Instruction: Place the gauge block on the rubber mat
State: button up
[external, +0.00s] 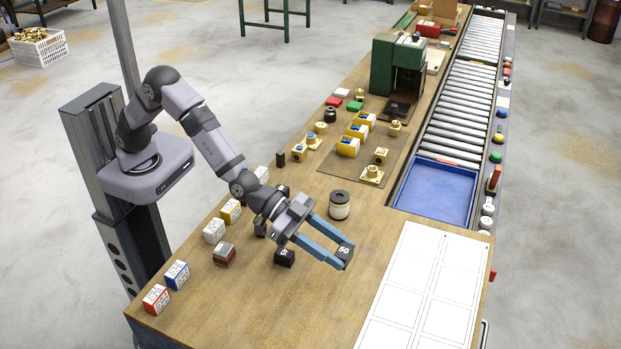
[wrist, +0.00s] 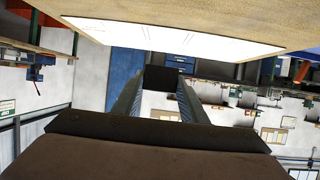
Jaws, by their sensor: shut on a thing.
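My gripper (external: 332,250) has its blue fingers shut on a black block marked 50 (external: 346,251), which I take as the gauge block. The block is held above the front part of the bench; its exact height is hard to tell. In the wrist view, the dark block (wrist: 161,79) sits between the ends of the fingers.
A white sheet with outlined boxes (external: 424,285) covers the front right. A dark-lidded jar (external: 339,206) stands just behind my gripper. Several small labelled boxes line the left edge. A green machine (external: 385,66), blue tray (external: 437,190) and roller conveyor (external: 460,100) lie farther back.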

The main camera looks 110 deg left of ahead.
jog(key=shift+r, duration=0.15)
jog(key=w+a+f+n+y+b, duration=0.1)
jog(key=a+f+n+y+b, duration=0.2)
jog(key=a, duration=1.3)
jog(key=n+g+y+b, duration=0.4)
jog(key=n+y+b, duration=0.3)
jog(key=b, duration=0.2)
send_over(339, 169)
jog(key=shift+f, duration=2.25)
jog(key=shift+f, duration=4.95)
jog(key=shift+f, duration=0.15)
